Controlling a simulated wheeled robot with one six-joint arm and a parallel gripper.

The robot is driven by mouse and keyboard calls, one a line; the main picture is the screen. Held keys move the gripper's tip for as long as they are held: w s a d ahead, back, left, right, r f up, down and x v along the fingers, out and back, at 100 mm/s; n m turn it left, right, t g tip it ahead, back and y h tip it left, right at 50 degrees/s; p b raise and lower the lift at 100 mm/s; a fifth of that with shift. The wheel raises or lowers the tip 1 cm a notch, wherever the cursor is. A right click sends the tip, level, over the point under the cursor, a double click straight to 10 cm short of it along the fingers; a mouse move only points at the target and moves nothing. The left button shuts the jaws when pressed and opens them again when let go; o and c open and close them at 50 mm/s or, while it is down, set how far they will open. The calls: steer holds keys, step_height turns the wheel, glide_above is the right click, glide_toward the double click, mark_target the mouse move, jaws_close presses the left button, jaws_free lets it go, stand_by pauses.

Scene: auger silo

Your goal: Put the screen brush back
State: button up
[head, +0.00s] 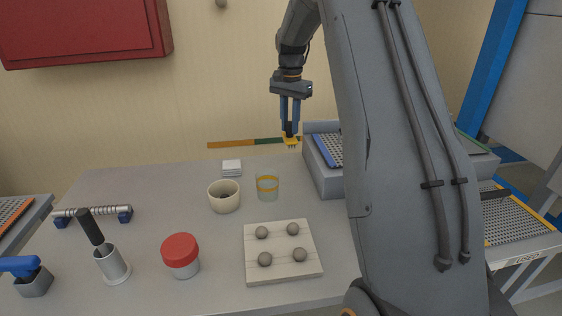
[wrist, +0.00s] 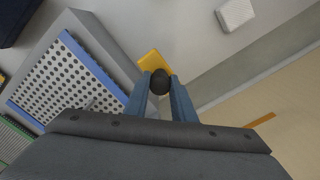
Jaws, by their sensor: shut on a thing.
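The screen brush has a yellow head (head: 291,142) and a dark, rounded handle end that shows in the wrist view (wrist: 160,82). My gripper (head: 290,125) is shut on its dark handle, with the yellow head pointing down. In the wrist view my gripper (wrist: 160,95) has its two blue fingers on either side of the dark end, and the yellow head shows beyond it. The brush is held in the air near the back edge of the table, left of the grey screen box. I cannot tell which holder is the brush's own place.
A grey box (head: 328,183) with a blue-framed screen stands right. On the table (head: 150,190) are a cream cup (head: 224,203), a banded glass (head: 267,193), a red-lidded jar (head: 181,263), a metal cup (head: 112,265) with a black-handled tool, and a board (head: 260,272) with several balls.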

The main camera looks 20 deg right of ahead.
steer(key=shift+w+d+f, duration=0.2)
steer(key=shift+w+f, duration=0.05)
steer(key=shift+w, duration=0.15)
steer(key=shift+f+p, duration=1.55)
steer(key=shift+f, duration=3.2)
steer(key=shift+f, duration=0.1)
steer(key=o, duration=1)
steer(key=shift+c, duration=0.2)
steer(key=shift+o, duration=0.3)
